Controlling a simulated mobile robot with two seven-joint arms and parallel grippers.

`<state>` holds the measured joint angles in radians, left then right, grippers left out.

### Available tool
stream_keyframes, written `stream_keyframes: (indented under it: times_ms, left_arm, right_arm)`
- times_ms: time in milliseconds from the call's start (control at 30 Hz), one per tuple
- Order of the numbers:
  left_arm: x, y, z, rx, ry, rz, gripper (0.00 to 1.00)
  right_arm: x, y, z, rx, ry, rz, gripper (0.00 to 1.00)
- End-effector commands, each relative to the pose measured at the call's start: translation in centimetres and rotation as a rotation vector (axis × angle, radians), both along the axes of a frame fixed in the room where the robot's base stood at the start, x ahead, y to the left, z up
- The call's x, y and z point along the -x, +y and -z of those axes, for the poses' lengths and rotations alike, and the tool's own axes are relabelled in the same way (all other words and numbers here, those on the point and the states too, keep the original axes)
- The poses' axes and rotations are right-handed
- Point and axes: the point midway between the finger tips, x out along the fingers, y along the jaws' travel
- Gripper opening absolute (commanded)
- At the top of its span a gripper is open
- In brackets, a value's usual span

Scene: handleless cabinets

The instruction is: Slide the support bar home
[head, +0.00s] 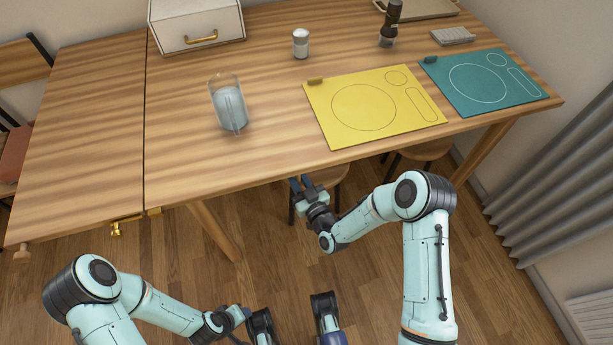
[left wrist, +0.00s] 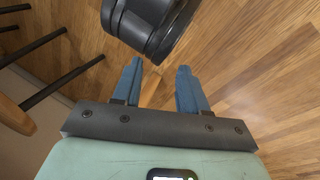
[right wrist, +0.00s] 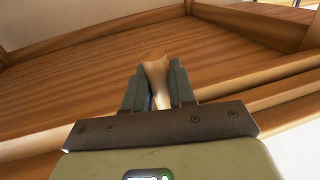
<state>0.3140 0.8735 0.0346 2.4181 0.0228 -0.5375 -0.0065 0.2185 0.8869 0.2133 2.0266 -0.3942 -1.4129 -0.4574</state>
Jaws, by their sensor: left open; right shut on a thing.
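My right gripper (head: 301,182) is at the front edge of the wooden table (head: 250,158), below the top. In the right wrist view, the right gripper (right wrist: 157,72) is shut on a pale wooden piece with a flared end (right wrist: 155,66), which looks like the end of the support bar. The rest of the bar cannot be made out. My left gripper (head: 243,314) is low near the floor, away from the table. In the left wrist view its blue fingers (left wrist: 160,72) are apart and empty.
A leaf (head: 80,150) with brass fittings (head: 117,229) at its front joins the table's left side. A glass (head: 228,105), shaker (head: 300,43), pepper mill (head: 390,22), yellow mat (head: 320,125), teal mat (head: 530,93) and drawer box (head: 197,24) are on top. Stools (head: 425,150) stand underneath.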

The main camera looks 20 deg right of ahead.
Motion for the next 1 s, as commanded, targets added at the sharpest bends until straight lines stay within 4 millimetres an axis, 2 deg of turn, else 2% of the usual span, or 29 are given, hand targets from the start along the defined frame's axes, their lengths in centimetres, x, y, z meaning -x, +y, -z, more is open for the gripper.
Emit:
stream_keyframes:
  times_ms: [33,300,500,700,1000]
  left_arm:
    - [-0.3,0.2,0.4,-0.004,-0.006,-0.003,0.43]
    - [-2.1,1.1,1.7,-0.027,-0.053,-0.023,0.43]
    - [-3.3,1.7,2.5,-0.042,-0.084,-0.035,0.43]
    - [-4.2,2.2,2.9,-0.055,-0.109,-0.045,0.43]
    - [-4.5,2.4,3.1,-0.059,-0.117,-0.049,0.43]
  right_arm:
    - [0.2,1.7,0.1,-0.006,0.001,-0.011,0.00]
    - [0.5,9.6,0.2,-0.005,0.002,-0.012,0.00]
    - [0.7,14.7,0.2,-0.004,0.002,-0.010,0.00]
    - [0.8,18.1,0.1,-0.003,0.001,-0.008,0.00]
    - [0.8,19.6,0.1,-0.001,0.003,-0.007,0.00]
